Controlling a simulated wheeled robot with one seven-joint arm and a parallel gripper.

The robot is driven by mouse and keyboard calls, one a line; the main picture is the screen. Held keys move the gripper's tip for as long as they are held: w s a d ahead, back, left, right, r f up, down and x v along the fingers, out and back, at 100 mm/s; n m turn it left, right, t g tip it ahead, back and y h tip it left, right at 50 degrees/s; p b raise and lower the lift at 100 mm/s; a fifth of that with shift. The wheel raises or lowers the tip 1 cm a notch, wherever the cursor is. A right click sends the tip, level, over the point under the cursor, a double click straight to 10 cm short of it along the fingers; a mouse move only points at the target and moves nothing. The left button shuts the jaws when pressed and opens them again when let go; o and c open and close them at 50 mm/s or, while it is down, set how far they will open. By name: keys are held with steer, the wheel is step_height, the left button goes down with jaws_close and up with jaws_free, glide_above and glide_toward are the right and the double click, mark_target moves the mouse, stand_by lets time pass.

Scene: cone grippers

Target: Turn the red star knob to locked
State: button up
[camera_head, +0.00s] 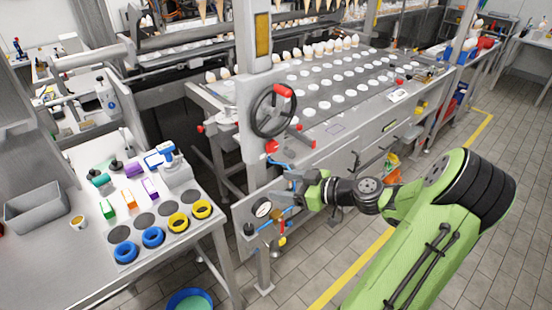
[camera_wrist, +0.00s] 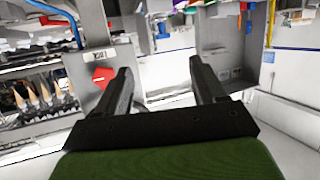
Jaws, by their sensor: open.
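A red knob (camera_wrist: 104,77) with a small white mark shows in the wrist view, on a grey panel just left of the left finger. A small label plate (camera_wrist: 100,55) sits above it in that picture; I cannot read it. In the head view a red part (camera_head: 271,146) that looks like this knob is on the grey post below the handwheel. My gripper (camera_wrist: 160,64) is open, with nothing between its fingers. In the head view my gripper (camera_head: 284,184) is in front of the post, a little below the red part. They look apart; the knob's exact turn is unclear.
A black handwheel (camera_head: 272,110) with a red grip is above. A table (camera_head: 60,250) with rings and coloured blocks stands left. The tiled floor (camera_head: 330,250) is mostly clear.

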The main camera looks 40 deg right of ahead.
mark_target(274, 148)
steer(key=s+d+r+m+t+h, duration=0.1)
steer(key=s+d+m+t+h, duration=0.2)
steer(key=d, duration=0.6)
steer(key=shift+n+t, duration=0.7)
steer(key=w, duration=0.4)
steer(key=w+a, duration=0.1)
steer(key=w, duration=0.4)
steer(key=w+a+p, duration=0.1)
steer(key=w, duration=0.4)
steer(key=shift+w+a, duration=0.15)
steer(key=shift+w, duration=0.1)
steer(key=shift+c, duration=0.4)
steer(key=c, duration=1)
